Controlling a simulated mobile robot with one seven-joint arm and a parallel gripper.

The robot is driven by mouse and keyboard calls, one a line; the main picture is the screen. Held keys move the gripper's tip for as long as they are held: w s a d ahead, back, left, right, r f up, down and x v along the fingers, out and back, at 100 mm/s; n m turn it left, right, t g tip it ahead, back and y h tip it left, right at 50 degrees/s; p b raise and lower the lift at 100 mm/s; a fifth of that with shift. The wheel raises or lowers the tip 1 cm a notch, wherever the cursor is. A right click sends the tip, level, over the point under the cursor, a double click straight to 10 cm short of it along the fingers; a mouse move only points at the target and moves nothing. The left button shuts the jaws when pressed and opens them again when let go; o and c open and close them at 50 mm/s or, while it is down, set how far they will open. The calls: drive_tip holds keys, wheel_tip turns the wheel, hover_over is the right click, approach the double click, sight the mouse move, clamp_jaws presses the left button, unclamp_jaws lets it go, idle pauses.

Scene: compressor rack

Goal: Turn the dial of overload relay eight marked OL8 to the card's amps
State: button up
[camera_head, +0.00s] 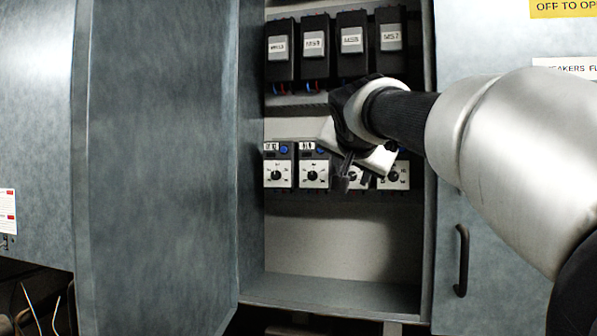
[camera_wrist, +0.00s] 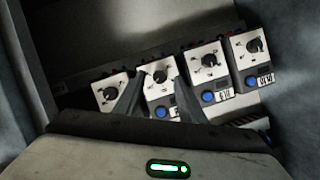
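Relay OL8 is the third from left in the lower row in the head view, with its white face (camera_head: 357,180) partly hidden by my gripper. In the wrist view its black dial (camera_wrist: 160,76) shows on a white face, second from left; its own label is hidden, so I place it by row order. My gripper (camera_head: 350,180) points down at this relay. In the wrist view its two dark fingers (camera_wrist: 160,82) are spread, one on each side of the dial, with gaps visible. Whether the tips reach the knob's depth I cannot tell. No readable amps card shows.
Similar relays sit close on both sides, one with a dial (camera_head: 312,175) to the left and one (camera_head: 393,177) to the right. Black starters (camera_head: 352,42) hang above. An open cabinet door (camera_head: 155,170) stands left. The compartment below is clear.

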drive_tip(key=shift+w+d+f, duration=0.1)
drive_tip(key=shift+w, duration=0.2)
clamp_jaws()
